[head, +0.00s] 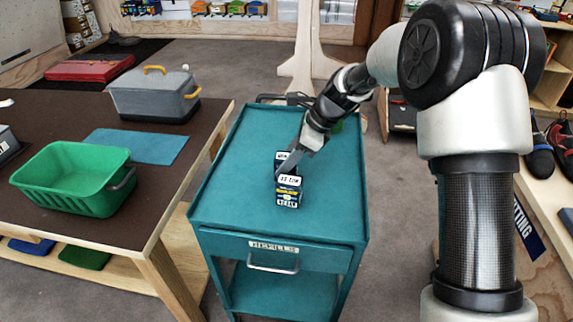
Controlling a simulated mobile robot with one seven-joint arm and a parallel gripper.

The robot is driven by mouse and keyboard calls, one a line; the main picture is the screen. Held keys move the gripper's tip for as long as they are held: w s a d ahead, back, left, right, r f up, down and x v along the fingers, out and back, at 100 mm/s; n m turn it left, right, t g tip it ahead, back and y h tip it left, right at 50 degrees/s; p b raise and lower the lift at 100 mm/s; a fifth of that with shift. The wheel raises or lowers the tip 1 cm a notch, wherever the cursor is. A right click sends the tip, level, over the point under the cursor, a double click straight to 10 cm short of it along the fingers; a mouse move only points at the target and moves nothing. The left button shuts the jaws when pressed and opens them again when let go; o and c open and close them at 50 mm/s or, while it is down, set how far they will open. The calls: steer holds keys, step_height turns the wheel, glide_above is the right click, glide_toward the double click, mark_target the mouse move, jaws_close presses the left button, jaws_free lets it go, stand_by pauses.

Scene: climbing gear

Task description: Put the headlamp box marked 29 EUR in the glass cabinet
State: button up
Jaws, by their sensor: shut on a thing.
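A small dark box (288,192) with white, yellow and blue print and a white label on its top stands upright on the teal cart. The price on the label is too small to read surely. A second white-labelled piece (281,156) shows just behind it, mostly hidden by my gripper; I cannot tell whether it is another box. My gripper (285,170) reaches down from the upper right and is shut at the back of the front box, its fingertips partly hidden. I cannot make out a glass cabinet in this view.
The teal cart top (235,180) is otherwise clear, with a drawer handle (273,264) in front. A brown table (150,215) at left holds a green basket (70,178), a blue mat (137,146) and a grey bin (152,95). Shoes (540,158) sit on a shelf at right.

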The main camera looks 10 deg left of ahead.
steer(key=shift+f, duration=0.25)
steer(key=o, duration=1.2)
steer(key=shift+r, duration=0.1)
steer(key=shift+d+r, duration=0.15)
steer(key=shift+r, duration=0.2)
steer(key=p+v, duration=0.2)
steer(key=v, duration=0.9)
steer(key=shift+d, duration=0.15)
